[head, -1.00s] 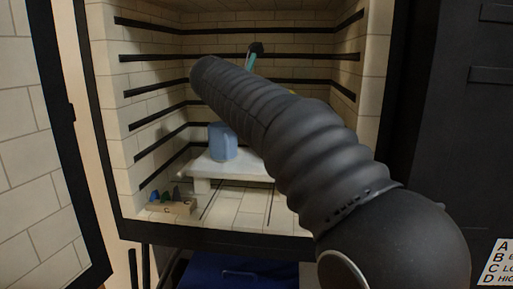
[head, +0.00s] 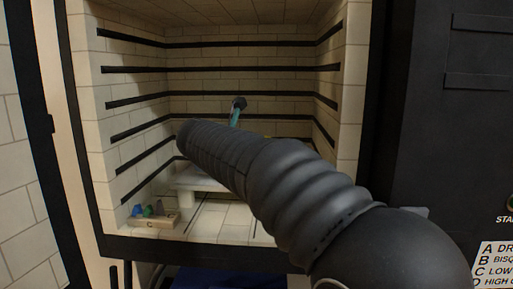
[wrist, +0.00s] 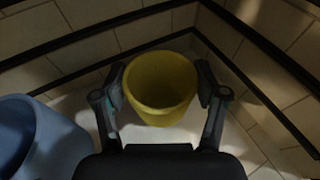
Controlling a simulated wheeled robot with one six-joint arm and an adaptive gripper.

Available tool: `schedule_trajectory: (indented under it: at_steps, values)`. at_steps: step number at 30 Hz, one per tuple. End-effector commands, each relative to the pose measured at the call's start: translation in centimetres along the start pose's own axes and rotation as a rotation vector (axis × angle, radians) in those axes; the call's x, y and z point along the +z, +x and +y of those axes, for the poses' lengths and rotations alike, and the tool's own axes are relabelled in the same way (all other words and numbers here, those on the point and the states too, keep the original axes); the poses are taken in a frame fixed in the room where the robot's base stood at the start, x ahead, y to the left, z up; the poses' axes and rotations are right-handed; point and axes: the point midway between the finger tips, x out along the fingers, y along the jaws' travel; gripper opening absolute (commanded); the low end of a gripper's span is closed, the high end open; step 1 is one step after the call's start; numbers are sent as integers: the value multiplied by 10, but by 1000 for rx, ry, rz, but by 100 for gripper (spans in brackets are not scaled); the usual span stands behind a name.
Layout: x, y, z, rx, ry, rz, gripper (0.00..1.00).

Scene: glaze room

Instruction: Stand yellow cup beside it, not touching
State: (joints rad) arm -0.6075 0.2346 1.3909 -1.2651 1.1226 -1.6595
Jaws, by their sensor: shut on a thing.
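A yellow cup (wrist: 160,80) stands mouth-up between the fingers of my gripper (wrist: 162,94) in the wrist view. The fingers are closed on its two sides. A blue cup (wrist: 45,140) is at the lower left of the wrist view, partly cut off by the frame edge, with a visible gap between it and the yellow cup. In the head view my arm hides both cups. A pale kiln shelf (head: 190,182) shows left of my arm. I cannot tell whether the yellow cup's base touches the shelf.
Brick kiln walls with dark grooves (head: 135,69) enclose the space; in the wrist view a wall corner is close behind the yellow cup. A small block marked C (head: 155,221) with several coloured cones sits at the front left of the kiln floor.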

Motion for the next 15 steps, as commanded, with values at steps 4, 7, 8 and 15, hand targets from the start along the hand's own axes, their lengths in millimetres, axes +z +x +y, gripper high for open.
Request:
schedule_trajectory:
  at_steps: [4,7,8,15]
  values:
    - [-3,1,0,0,-1,0,32]
    - [-3,1,0,0,-1,1,89]
    - [-3,1,0,0,-1,1,97]
    - [-3,1,0,0,-1,0,97]
